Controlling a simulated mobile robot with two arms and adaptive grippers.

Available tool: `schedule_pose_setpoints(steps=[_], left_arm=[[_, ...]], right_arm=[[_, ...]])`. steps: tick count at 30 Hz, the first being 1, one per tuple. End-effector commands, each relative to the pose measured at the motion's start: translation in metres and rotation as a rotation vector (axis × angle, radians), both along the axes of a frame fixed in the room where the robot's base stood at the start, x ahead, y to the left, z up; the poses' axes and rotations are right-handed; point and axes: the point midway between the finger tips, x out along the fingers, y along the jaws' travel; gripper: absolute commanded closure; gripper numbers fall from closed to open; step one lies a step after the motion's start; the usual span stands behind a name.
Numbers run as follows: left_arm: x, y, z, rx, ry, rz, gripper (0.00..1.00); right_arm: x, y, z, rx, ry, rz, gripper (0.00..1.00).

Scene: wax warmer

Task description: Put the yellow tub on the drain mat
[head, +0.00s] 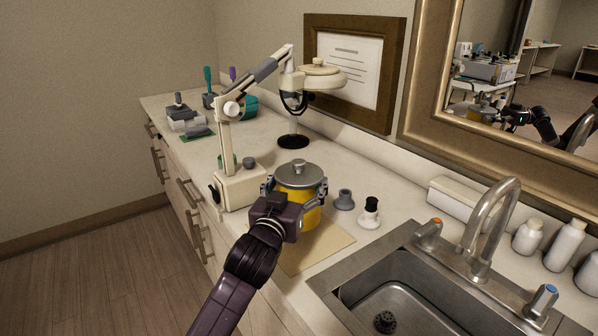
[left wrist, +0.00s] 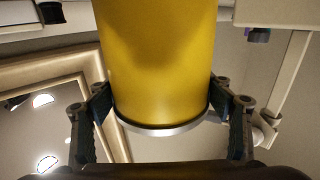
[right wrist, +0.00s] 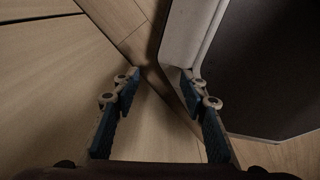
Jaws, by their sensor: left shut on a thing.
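The yellow tub (head: 311,216) has a grey lid with a knob and stands upright in my left gripper (head: 297,193). The fingers are shut around its two sides. The left wrist view shows the tub's yellow wall (left wrist: 158,60) and its pale lower rim between the fingers (left wrist: 160,115). A flat tan mat (head: 318,248), likely the drain mat, lies on the counter just left of the sink. The tub is over its back part; I cannot tell whether it touches. My right gripper (right wrist: 160,85) is open and empty over wooden floor.
A cream jointed-arm device (head: 240,187) stands close left of the tub. A grey cup (head: 344,200) and a black-and-white stopper (head: 370,212) stand to its right. The sink (head: 390,290) and faucet (head: 487,230) lie further right. A mirror (head: 510,80) hangs behind.

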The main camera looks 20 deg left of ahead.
Motion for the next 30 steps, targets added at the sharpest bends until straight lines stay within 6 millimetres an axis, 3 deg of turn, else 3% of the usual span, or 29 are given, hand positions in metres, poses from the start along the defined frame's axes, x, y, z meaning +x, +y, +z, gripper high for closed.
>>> schedule_pose_setpoints(steps=[10, 20, 21, 25, 30], left_arm=[[-0.001, 0.000, -0.033, 0.000, -0.012, -0.002, 0.84], [0.000, 0.000, -0.035, -0.001, -0.013, -0.002, 0.84], [0.000, 0.000, -0.043, -0.001, 0.002, 0.000, 0.23], [0.000, 0.000, -0.042, -0.001, 0.002, 0.000, 0.09], [0.000, 0.000, -0.042, -0.001, 0.002, 0.000, 0.09]], right_arm=[[0.000, 0.000, -0.003, 0.000, 0.000, 0.000, 0.60], [0.000, 0.000, -0.003, 0.000, -0.001, 0.000, 0.60], [0.000, 0.000, -0.003, 0.000, 0.000, 0.000, 0.60], [0.000, 0.000, -0.003, 0.000, -0.001, 0.000, 0.60], [0.000, 0.000, -0.003, 0.000, 0.000, 0.000, 0.60]])
